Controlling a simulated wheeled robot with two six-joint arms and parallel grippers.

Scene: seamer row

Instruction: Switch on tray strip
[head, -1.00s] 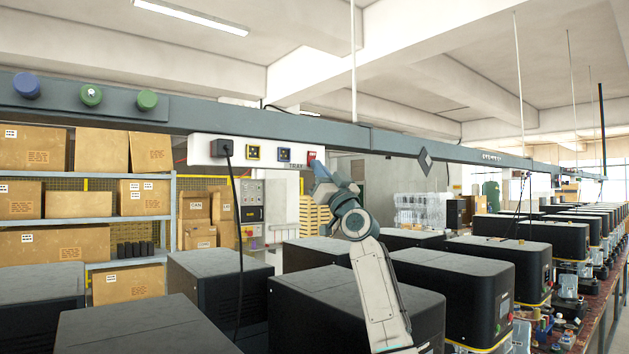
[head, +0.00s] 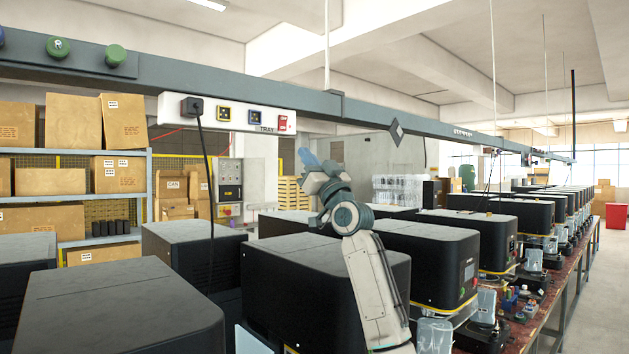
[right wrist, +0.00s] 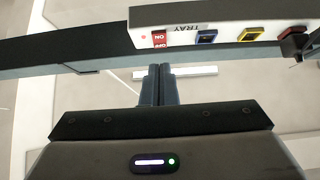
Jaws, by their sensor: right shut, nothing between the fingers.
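The white tray strip (head: 233,115), labelled TRAY, is fixed along the grey overhead beam in the head view. Its red rocker switch (head: 283,123) is at the right end. In the right wrist view the strip (right wrist: 225,14) appears upside down, with the red switch (right wrist: 160,39) and a small red dot beside it. I cannot tell the rocker's position for sure. My right gripper (head: 306,158) is below and right of the switch in the head view, shut and empty. In the wrist view its closed fingers (right wrist: 159,70) point towards the switch, with a gap in the picture. My left gripper is not in view.
A black plug (head: 192,107) with a hanging cord sits at the strip's left end, beside yellow and blue sockets. Black machines (head: 320,268) stand below my right arm. Green knobs (head: 115,55) are on the beam. Shelves with cartons (head: 50,181) stand at left.

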